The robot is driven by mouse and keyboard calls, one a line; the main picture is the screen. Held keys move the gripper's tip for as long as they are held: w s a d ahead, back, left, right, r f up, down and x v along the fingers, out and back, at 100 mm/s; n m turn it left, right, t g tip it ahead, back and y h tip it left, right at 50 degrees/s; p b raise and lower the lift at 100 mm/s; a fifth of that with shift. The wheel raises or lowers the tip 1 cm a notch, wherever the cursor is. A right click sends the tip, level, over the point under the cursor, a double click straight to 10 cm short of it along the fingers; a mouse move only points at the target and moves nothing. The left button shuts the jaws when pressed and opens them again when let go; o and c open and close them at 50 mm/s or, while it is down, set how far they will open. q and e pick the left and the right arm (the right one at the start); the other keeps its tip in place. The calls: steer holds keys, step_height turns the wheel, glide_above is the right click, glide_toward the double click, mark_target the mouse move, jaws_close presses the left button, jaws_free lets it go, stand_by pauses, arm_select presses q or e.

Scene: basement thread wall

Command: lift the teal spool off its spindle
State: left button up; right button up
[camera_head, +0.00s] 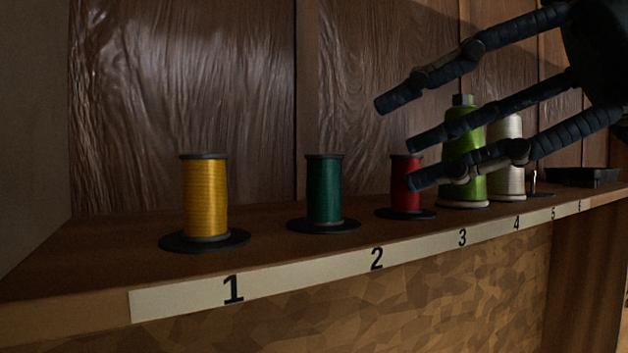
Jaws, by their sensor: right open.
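The teal spool (323,191) is dark green-teal thread with black end caps. It stands upright on a round black base above the label 2, between the yellow and red spools. Its spindle is hidden inside it. My right gripper (405,145) comes in from the upper right with its dark fingers spread open and empty. Its fingertips are to the right of the teal spool in the picture, in front of the red spool and apart from the teal one. My left gripper is not in view.
A yellow spool (205,198) stands at 1, a red spool (405,187) at 3. Right of these are a lime green cone (465,165), a white cone (508,160), a bare peg (533,182) and a black tray (580,177). A wooden wall (180,90) closes the shelf behind.

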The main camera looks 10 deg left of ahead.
mark_target(341, 167)
steer(key=shift+w+a+f, duration=0.15)
steer(key=shift+a+f, duration=0.05)
steer(key=shift+a, duration=0.15)
steer(key=shift+w+a+f, duration=0.1)
steer(key=shift+w+a, duration=0.05)
steer(key=shift+a, duration=0.1)
steer(key=p+x, duration=0.1)
steer(key=x, duration=0.1)
steer(key=s+p+x, duration=0.1)
steer(key=x, duration=0.2)
steer(key=shift+a+p, duration=0.2)
steer(key=shift+p, duration=0.1)
steer(key=shift+w+a+f, duration=0.1)
steer(key=shift+w+a, duration=0.15)
steer(key=shift+a, duration=0.1)
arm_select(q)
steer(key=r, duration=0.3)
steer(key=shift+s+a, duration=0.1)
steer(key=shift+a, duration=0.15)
arm_select(e)
steer(key=c, duration=0.8)
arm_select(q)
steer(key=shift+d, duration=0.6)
